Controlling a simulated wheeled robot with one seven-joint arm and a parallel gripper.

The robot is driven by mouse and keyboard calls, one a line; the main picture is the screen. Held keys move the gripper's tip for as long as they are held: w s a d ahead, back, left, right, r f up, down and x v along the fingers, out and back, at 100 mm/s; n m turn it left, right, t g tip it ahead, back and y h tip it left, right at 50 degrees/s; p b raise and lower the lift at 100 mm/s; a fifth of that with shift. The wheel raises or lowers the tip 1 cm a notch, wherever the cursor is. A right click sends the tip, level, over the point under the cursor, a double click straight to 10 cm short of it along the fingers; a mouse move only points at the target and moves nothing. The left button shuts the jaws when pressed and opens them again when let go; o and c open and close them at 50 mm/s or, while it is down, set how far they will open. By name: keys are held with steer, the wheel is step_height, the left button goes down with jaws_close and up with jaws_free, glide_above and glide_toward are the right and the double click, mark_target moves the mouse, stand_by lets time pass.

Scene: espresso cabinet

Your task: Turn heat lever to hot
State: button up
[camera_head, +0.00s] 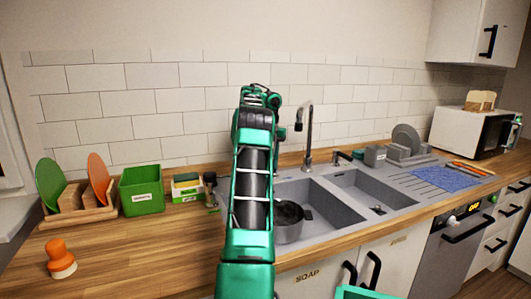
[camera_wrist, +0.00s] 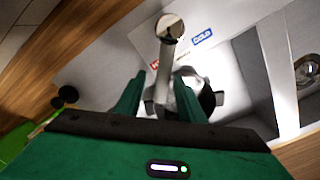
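In the wrist view, my gripper (camera_wrist: 160,78) has its two green fingers apart, with a grey metal bar (camera_wrist: 166,62) with a round end between them in the picture. I cannot tell whether this bar is the heat lever or part of the tap, nor whether the fingers touch it. A red label (camera_wrist: 154,64), partly hidden, and a blue COLD label (camera_wrist: 203,36) lie close to it. In the head view the tall tap (camera_head: 309,132) stands behind the sink. My arm hides the gripper there, and I cannot make out the lever.
The double sink (camera_head: 352,213) has a pot (camera_head: 288,222) in its left basin. A small dark dispenser (camera_head: 342,157) stands right of the tap. A green bin (camera_head: 141,190) and a plate rack (camera_head: 80,215) stand left of my arm. The front left counter is mostly clear.

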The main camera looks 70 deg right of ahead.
step_height(320, 180, up, 11)
steer(key=shift+f, duration=0.2)
stand_by(0.3)
stand_by(0.5)
steer(key=w+a+r+n+g, duration=0.1)
steer(key=w+a+n, duration=0.2)
steer(key=a+n, duration=1)
steer(key=w+a+r+n, duration=0.1)
steer(key=w+a+n, duration=0.1)
steer(key=a+n, duration=1.05)
steer(key=s+a+f+n, duration=0.3)
steer(key=a+f+n, duration=0.2)
steer(key=a, duration=0.5)
steer(key=s+a+f+n, duration=0.4)
steer(key=a+f+n, duration=0.2)
steer(key=a+n, duration=0.3)
steer(key=s+a+f+n, duration=0.4)
steer(key=a+n, duration=0.3)
steer(key=a, duration=0.6)
steer(key=shift+s+f+t, duration=0.15)
steer(key=shift+f+t, duration=0.25)
steer(key=shift+f, duration=0.4)
